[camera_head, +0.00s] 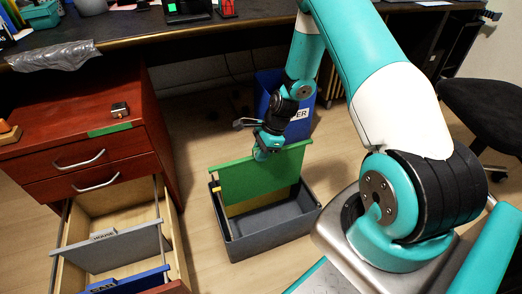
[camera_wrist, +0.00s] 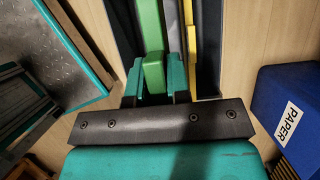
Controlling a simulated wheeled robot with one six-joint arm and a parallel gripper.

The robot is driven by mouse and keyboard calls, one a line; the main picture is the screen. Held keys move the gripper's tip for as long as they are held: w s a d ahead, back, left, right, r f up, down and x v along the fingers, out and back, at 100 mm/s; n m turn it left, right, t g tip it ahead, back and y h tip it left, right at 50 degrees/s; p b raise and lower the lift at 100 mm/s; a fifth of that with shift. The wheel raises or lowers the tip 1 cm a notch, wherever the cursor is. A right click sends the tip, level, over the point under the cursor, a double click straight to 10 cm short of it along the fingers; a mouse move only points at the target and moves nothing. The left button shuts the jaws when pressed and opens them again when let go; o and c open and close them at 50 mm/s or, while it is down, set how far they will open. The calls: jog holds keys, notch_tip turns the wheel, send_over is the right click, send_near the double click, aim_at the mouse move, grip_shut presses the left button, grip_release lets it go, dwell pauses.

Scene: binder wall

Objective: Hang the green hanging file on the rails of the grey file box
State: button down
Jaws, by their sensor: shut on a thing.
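The green hanging file (camera_head: 250,178) is upright, its top edge held in my gripper (camera_head: 266,150). It stands over the grey file box (camera_head: 270,238) on the floor, its top edge above the box rim. Whether its ends touch the rails cannot be told. In the wrist view my gripper (camera_wrist: 155,82) is shut on the green file's top bar (camera_wrist: 150,25). A yellow file (camera_wrist: 190,45) lies beside it to the right. Its lower part (camera_head: 250,205) shows below the green sheet in the head view.
A blue paper bin (camera_head: 300,122) stands behind the box, and shows at right in the wrist view (camera_wrist: 290,105). A red cabinet (camera_head: 75,150) with an open drawer (camera_head: 110,245) stands at left. A dark desk (camera_head: 150,30) runs along the back. An office chair (camera_head: 490,110) is at right.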

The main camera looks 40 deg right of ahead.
aim_at(261, 178)
jog(key=shift+f, duration=0.75)
jog(key=shift+f+b, duration=0.1)
jog(key=shift+b, duration=0.2)
jog(key=shift+f+b, duration=1.4)
jog(key=shift+f, duration=1.3)
jog(key=shift+f+b, duration=1.6)
jog(key=shift+f, duration=1.2)
jog(key=shift+f+b, duration=0.65)
jog(key=shift+f, duration=0.95)
